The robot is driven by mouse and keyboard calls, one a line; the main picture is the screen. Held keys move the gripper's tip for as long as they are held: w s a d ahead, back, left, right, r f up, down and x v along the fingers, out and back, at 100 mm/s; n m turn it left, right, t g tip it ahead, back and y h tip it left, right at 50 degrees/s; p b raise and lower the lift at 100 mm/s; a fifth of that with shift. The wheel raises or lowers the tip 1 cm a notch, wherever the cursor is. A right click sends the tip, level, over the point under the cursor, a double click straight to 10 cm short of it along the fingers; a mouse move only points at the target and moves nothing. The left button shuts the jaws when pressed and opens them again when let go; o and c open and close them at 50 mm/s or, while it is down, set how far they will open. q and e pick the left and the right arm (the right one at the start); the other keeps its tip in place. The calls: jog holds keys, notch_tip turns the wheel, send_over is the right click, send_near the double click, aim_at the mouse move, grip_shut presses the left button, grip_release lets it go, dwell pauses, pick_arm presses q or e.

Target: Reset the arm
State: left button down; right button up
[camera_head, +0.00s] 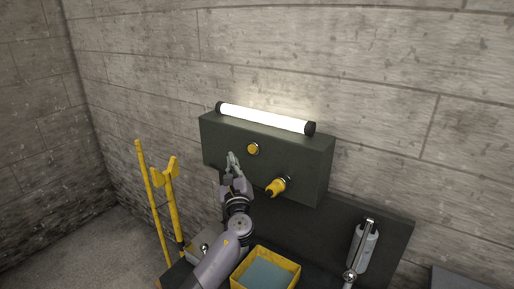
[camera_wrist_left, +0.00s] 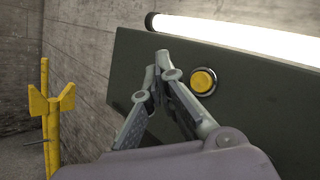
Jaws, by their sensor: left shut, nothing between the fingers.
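My left gripper (camera_head: 232,156) is shut and empty in the head view, raised in front of the dark control box (camera_head: 306,170). It also shows in the left wrist view (camera_wrist_left: 158,65), its fingertips together, left of a round yellow button (camera_wrist_left: 203,81). The same button (camera_head: 253,148) sits on the box front, to the right of my fingertips. I cannot tell whether the fingertips touch the box. A yellow knob or handle (camera_head: 277,186) sticks out lower right on the box. My right gripper is not in view.
A lit tube lamp (camera_head: 265,117) lies along the box top. A yellow tray with a blue-grey inside (camera_head: 292,265) is below, right of my arm. Yellow posts (camera_head: 171,195) stand at left. Concrete walls close the back and left.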

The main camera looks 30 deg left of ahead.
pick_arm(q)
jog(key=s+d+f+n+g+h, duration=0.35)
jog(key=s+f+n, duration=0.35)
jog(key=s+f, duration=0.35)
jog(key=s+d+f+n+g+h, duration=0.3)
jog(key=s+d+f+n+g, duration=0.2)
jog(key=s+f+n, duration=0.45)
jog(key=s+d+f+n+g+h, duration=0.2)
jog(key=s+d+f+h, duration=0.15)
jog(key=s+d, duration=0.5)
jog(key=s+d+f+n+g+h, duration=0.25)
jog(key=s+d+h, duration=0.2)
jog(key=s, duration=0.65)
notch_tip(320, 180, down, 28)
jog(key=s+g+b, duration=0.1)
jog(key=s+b, duration=0.1)
jog(key=s+a+f+g+y, duration=0.1)
jog(key=s+a+f, duration=0.1)
jog(key=s+f, duration=1.3)
jog(key=shift+s+f+m+b, duration=0.2)
jog(key=shift+f+m+b, duration=0.1)
jog(key=shift+f, duration=0.4)
